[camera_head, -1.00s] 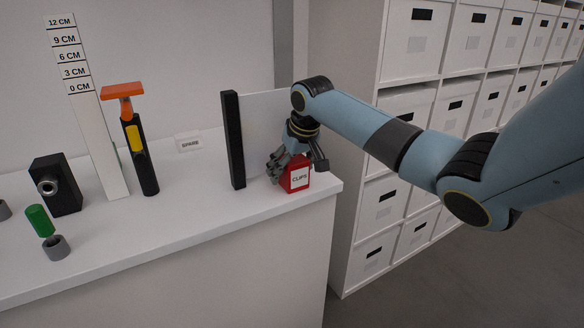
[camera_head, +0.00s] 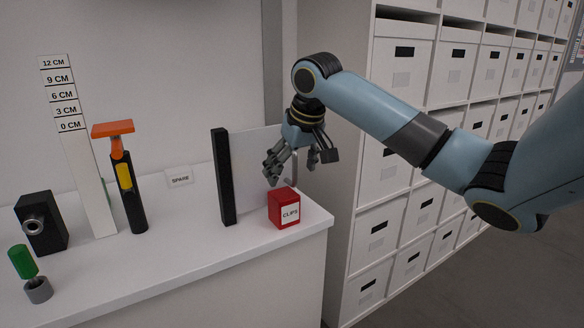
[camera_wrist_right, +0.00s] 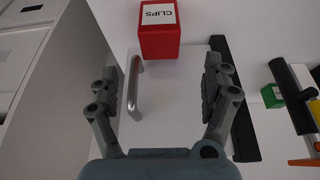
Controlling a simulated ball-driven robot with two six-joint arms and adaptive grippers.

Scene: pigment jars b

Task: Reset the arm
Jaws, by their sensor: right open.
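My right gripper (camera_head: 292,165) is in the air above the right end of the white counter, open and empty. In the right wrist view its two fingers (camera_wrist_right: 160,90) stand wide apart with nothing between them but a pale panel and a metal handle behind. The red box labelled CLIPS (camera_head: 284,208) sits on the counter below the gripper, apart from it. In the right wrist view the red box (camera_wrist_right: 159,32) is beyond the fingertips. My left gripper is not in view.
A black upright post (camera_head: 223,177) edges a pale panel (camera_head: 256,155) with a metal handle (camera_wrist_right: 133,86). An orange-topped black tool (camera_head: 128,184), a height scale (camera_head: 88,150), a black block (camera_head: 40,222) and a green cylinder (camera_head: 22,262) stand left. Shelves with white boxes (camera_head: 452,72) are at right.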

